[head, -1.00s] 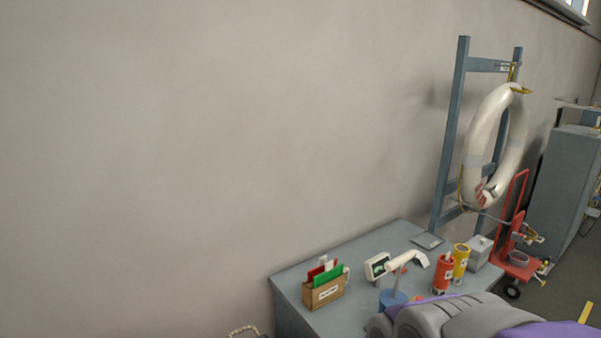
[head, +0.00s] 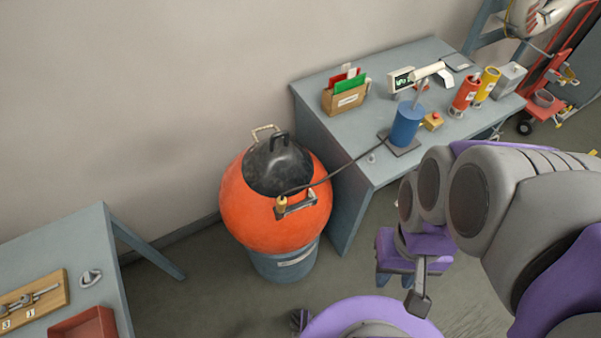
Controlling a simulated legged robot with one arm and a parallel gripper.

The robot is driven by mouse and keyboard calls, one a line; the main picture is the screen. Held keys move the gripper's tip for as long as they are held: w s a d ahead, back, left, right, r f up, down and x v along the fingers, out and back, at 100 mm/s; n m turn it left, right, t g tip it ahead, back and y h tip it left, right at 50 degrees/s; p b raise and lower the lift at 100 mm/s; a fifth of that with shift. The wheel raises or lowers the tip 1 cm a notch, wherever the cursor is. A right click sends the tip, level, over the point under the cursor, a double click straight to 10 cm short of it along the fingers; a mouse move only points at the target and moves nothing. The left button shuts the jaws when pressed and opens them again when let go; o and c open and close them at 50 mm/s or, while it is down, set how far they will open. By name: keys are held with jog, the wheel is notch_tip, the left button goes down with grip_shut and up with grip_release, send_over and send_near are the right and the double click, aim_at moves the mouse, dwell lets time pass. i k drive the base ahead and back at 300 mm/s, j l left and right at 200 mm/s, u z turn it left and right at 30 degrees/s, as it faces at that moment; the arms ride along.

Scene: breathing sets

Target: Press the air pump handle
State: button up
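The air pump (head: 407,126) is a blue cylinder on a dark base plate on the grey workbench. Its pale handle (head: 428,70) sits at the top of a thin rod, raised above the cylinder. A dark hose (head: 345,176) runs from the pump to a brass fitting on the large orange buoy (head: 250,218). My gripper (head: 402,285) hangs below my grey and purple arm, in front of the workbench and lower than the pump in the picture. It is apart from the handle. Its fingers are partly hidden, so I cannot tell their opening.
The workbench (head: 358,155) also holds a box of folders (head: 345,95), a small display (head: 402,80), red (head: 465,96) and yellow (head: 487,84) cylinders and a small red-button box (head: 433,121). A second table (head: 75,262) stands at left. Floor shows between the tables.

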aim_at(423, 73)
jog(key=k+l+u, duration=0.1)
jog(key=k+u, duration=0.2)
jog(key=k, duration=0.2)
jog(key=k+u, duration=0.35)
jog(key=k, duration=0.15)
